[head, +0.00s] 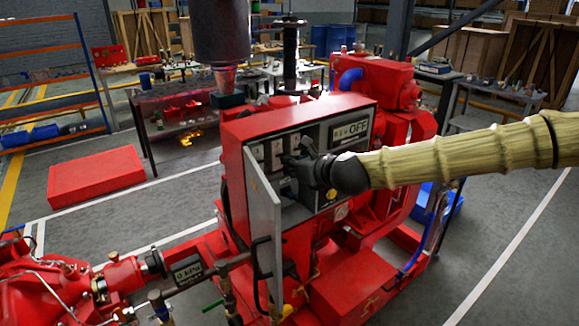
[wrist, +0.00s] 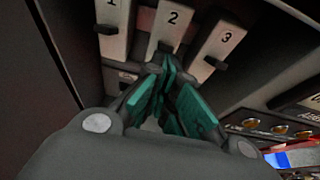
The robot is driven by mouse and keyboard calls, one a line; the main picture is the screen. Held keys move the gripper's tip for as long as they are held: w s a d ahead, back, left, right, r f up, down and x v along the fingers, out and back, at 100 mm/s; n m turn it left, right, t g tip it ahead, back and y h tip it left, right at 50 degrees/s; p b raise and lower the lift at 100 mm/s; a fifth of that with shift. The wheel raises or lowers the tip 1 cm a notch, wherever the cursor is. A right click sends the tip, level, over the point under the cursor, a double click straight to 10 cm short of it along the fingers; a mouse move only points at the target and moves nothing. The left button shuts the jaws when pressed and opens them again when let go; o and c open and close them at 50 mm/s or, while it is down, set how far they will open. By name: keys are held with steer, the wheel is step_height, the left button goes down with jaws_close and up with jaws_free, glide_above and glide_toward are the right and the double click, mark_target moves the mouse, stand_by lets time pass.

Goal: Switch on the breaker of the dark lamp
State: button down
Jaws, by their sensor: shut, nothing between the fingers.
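Three pale breakers sit in a row inside the red control cabinet (head: 240,133). In the wrist view they are breaker 1 (wrist: 114,14), breaker 2 (wrist: 174,20) and breaker 3 (wrist: 228,38), each with a dark lever. My gripper (head: 288,160) reaches into the cabinet front. In the wrist view its teal fingertips (wrist: 168,66) are together and empty, just below breaker 2's lever (wrist: 165,47); I cannot tell if they touch it. Small amber lamps (wrist: 280,129) sit in a row at lower right; I cannot tell which is dark.
The cabinet's grey door (head: 262,235) stands open at the left of the breakers, close to my gripper. A display reading OFF (head: 350,130) is on the right of the panel. Red pipework (head: 125,275) lies at front left. Floor is clear at right.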

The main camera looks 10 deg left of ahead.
step_height(320, 180, down, 4)
steer(key=s+d+b, duration=0.1)
steer(key=b, duration=0.3)
steer(key=s+d+r+b, duration=0.2)
steer(key=s+d+r, duration=0.3)
steer(key=r, duration=0.2)
steer(key=shift+r, duration=0.4)
steer(key=shift+s, duration=0.15)
